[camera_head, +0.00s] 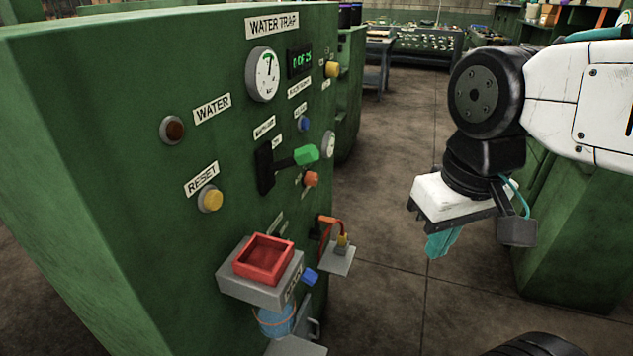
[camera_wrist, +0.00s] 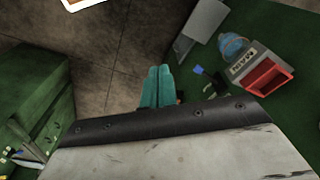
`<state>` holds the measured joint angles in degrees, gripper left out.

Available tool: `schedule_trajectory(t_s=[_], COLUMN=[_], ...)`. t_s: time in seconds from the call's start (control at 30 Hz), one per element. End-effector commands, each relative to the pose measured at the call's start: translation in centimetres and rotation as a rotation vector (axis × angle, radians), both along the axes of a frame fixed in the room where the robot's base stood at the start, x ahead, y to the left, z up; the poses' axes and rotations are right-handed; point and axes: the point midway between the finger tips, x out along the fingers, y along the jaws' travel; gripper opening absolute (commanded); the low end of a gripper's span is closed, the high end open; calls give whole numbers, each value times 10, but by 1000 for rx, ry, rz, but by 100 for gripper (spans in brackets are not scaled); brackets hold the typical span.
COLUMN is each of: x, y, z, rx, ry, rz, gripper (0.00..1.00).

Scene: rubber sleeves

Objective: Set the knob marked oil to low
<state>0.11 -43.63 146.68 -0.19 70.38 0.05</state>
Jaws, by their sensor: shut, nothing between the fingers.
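The green panel (camera_head: 120,150) carries several knobs, buttons and small labels. I cannot read a label saying oil on any of them, so I cannot tell which is the oil knob. Round candidates on the panel are a blue one (camera_head: 303,124), an orange one (camera_head: 311,179) and a yellow one (camera_head: 333,69). A lever with a green handle (camera_head: 306,155) sticks out from a black plate. My gripper (camera_head: 439,246) hangs right of the panel, apart from it, its teal fingers together and empty. The fingers also show in the wrist view (camera_wrist: 156,88).
A red open tray (camera_head: 263,260) on a grey box juts from the panel, with a bluish jar (camera_head: 276,320) below. A grey bracket (camera_head: 337,258) with a yellow-and-red fitting also juts out. A green cabinet (camera_head: 575,240) stands at right. Bare floor lies between.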

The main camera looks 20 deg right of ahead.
Motion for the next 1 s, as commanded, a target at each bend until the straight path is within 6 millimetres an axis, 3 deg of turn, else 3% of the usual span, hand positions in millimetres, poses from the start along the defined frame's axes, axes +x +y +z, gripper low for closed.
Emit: schedule_trajectory(t_s=[0.2, 0.4, 0.6, 0.87, 1.0], x=[0, 4, 27, 73, 107], y=[0, -6, -9, 15, 28], z=[0, -11, -40, -77, -97], rx=[0, 1, 80, 372, 558], ry=[0, 57, 241, 485, 605], rz=[0, -32, -132, -382, -557], gripper=[3, 58, 58, 58, 58])
